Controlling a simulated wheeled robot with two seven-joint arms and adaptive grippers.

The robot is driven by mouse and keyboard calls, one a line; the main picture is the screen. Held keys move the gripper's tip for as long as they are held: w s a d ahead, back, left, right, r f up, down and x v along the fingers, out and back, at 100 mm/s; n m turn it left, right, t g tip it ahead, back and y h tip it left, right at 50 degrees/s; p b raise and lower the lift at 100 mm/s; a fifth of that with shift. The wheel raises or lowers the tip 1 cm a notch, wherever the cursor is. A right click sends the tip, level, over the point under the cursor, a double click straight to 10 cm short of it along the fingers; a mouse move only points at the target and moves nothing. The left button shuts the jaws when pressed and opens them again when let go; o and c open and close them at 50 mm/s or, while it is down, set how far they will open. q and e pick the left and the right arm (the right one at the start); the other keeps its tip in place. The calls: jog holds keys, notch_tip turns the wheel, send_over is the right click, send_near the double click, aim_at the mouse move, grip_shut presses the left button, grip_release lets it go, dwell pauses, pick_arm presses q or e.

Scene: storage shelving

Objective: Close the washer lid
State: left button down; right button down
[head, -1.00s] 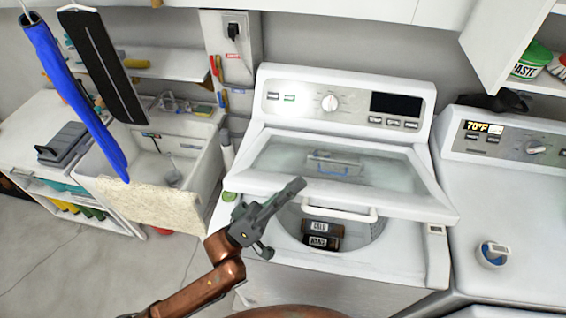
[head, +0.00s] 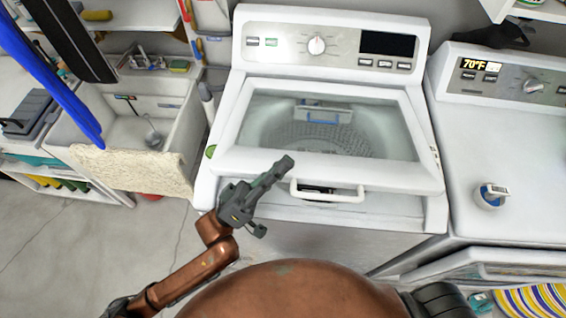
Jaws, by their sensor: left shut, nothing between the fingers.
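The washer lid (head: 245,160) is a white frame with a large glass window (head: 330,130) and a white bar handle (head: 335,196) at its front edge. It lies low over the washer (head: 410,212), nearly level. A dark sliver shows behind the handle; I cannot tell whether the lid is fully seated. The drum shows through the glass. My left gripper (head: 287,165) is shut and empty. Its fingertips overlap the lid's front frame, just left of the handle; contact is unclear. My right gripper is not in view.
A control panel (head: 275,42) stands behind the lid. A second white machine (head: 470,140) is at the right, with a small blue-and-white cup (head: 489,197) on top. A utility sink (head: 185,125) is at the left. Open floor (head: 60,245) lies at the lower left.

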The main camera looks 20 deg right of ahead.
pick_arm(q)
jog(key=v, duration=1.2)
